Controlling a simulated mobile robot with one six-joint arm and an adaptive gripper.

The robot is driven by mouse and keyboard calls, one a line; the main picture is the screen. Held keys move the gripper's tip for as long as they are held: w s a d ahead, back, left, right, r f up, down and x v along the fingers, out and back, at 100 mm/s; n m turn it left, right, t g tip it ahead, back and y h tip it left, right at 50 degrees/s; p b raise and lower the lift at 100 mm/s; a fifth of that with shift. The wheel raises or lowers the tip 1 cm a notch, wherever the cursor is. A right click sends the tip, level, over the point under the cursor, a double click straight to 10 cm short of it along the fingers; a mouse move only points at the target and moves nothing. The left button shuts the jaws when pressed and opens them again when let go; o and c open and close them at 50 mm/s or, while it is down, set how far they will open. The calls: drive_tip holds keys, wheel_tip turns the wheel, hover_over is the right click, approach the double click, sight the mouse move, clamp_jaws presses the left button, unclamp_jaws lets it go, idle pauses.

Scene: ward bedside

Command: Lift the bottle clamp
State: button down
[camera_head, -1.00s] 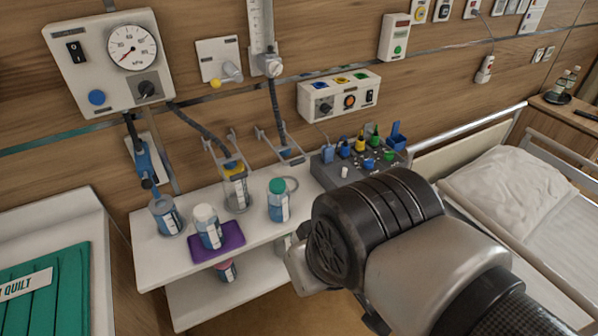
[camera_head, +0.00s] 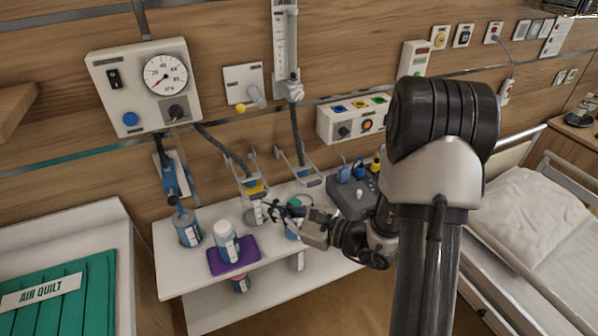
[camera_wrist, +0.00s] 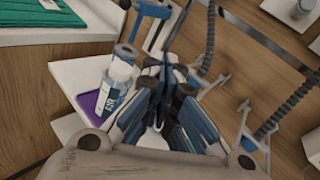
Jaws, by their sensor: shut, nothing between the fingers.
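Two grey fork-shaped clamps hang below the wall rail, each with a dark hose. The left clamp (camera_head: 248,183) is around a yellow-topped bottle (camera_head: 256,213); the right clamp (camera_head: 309,180) looks empty. I cannot tell which one is the bottle clamp. My gripper (camera_head: 274,211) is shut and empty, low over the white shelf, pointing left. It overlaps the teal-capped bottle (camera_head: 292,231) in the head view and partly hides it. In the wrist view the closed fingertips (camera_wrist: 167,72) are left of a grey clamp (camera_wrist: 243,120); contact cannot be told.
A white-capped bottle (camera_head: 227,242) stands on a purple mat (camera_head: 236,264), with a blue-labelled jar (camera_head: 189,230) to its left. A grey block with coloured fittings (camera_head: 352,198) sits at right. A gauge panel (camera_head: 140,90) and control box (camera_head: 327,127) are on the wall.

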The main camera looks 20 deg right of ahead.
drive_tip(key=d+f+m+t+h, duration=0.1)
drive_tip(key=d+f+m+h, duration=0.4)
drive_tip(key=d, duration=0.3)
drive_tip(key=d+f+m+t+h+p, duration=0.1)
drive_tip(key=d+f+m+t+h, duration=0.1)
drive_tip(key=d+f+m+h, duration=0.3)
drive_tip(key=d+f, duration=0.2)
drive_tip(key=d, duration=0.1)
drive_tip(key=shift+d+f, duration=0.25)
drive_tip(key=w, duration=0.3)
drive_tip(key=w+f+b, duration=0.1)
drive_tip(key=w, duration=0.2)
drive_tip(key=w+b, duration=0.1)
drive_tip(key=w, duration=0.1)
drive_tip(key=shift+w+a+f, duration=0.25)
drive_tip(key=shift+w+f, duration=0.1)
drive_tip(key=shift+w, duration=0.05)
drive_tip(key=shift+w+r, duration=0.1)
drive_tip(key=shift+w, duration=0.5)
drive_tip(key=shift+s+r, duration=0.25)
drive_tip(key=shift+r, duration=0.7)
drive_tip(key=shift+s+r, duration=0.2)
drive_tip(key=shift+r, duration=0.75)
